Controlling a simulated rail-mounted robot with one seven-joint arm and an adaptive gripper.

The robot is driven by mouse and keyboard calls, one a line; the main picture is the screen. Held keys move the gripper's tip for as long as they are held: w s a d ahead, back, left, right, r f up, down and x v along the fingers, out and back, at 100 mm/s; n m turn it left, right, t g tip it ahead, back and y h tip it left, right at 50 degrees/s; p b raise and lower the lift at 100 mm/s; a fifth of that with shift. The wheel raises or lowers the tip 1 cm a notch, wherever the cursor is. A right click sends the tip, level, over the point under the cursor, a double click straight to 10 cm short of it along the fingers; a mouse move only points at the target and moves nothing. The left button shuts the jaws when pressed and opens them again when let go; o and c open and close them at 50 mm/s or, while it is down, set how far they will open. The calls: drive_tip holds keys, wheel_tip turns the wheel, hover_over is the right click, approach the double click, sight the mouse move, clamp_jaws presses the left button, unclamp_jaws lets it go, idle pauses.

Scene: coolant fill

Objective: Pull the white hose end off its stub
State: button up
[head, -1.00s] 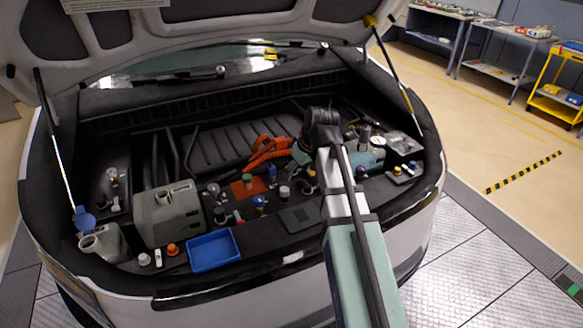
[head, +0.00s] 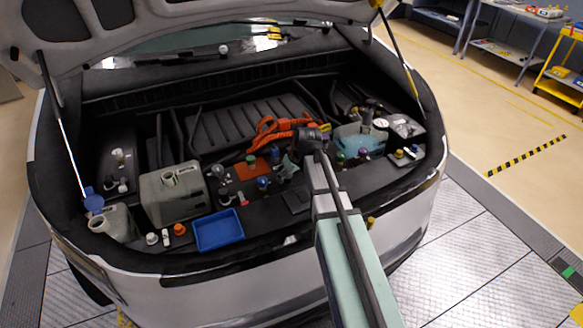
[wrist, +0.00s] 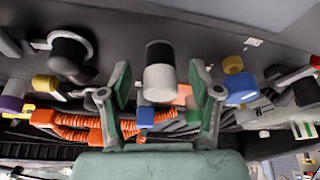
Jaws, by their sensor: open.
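In the wrist view, the white hose end (wrist: 159,82) is a pale grey-white cylinder with a black part (wrist: 160,53) above it in the picture. My gripper (wrist: 160,67) is open, with one green-padded finger on each side of the hose end. Gaps show between both pads and the hose end, so they look apart from it. In the head view, my gripper (head: 288,168) is low over the row of fittings in the engine bay. My gripper hides the hose end there, and I cannot make out its stub clearly.
Blue (wrist: 240,87) and yellow (wrist: 45,84) fittings flank the fingers in the wrist view. Orange corrugated hoses (wrist: 75,128) run close by. In the head view, a blue tray (head: 218,231), a grey tank (head: 172,196) and a light-blue reservoir (head: 358,143) crowd the bay.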

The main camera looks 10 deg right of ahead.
drive_tip(key=shift+w+a+f, duration=0.1)
drive_tip(key=shift+w+f, duration=0.1)
drive_tip(key=shift+f, duration=0.3)
clamp_jaws()
drive_tip(key=c, duration=0.7)
unclamp_jaws()
drive_tip(key=c, duration=0.3)
drive_tip(key=shift+r+p, duration=0.3)
drive_tip(key=shift+r, duration=0.2)
drive_tip(key=shift+r+p, duration=1.3)
drive_tip(key=shift+r, duration=1.05)
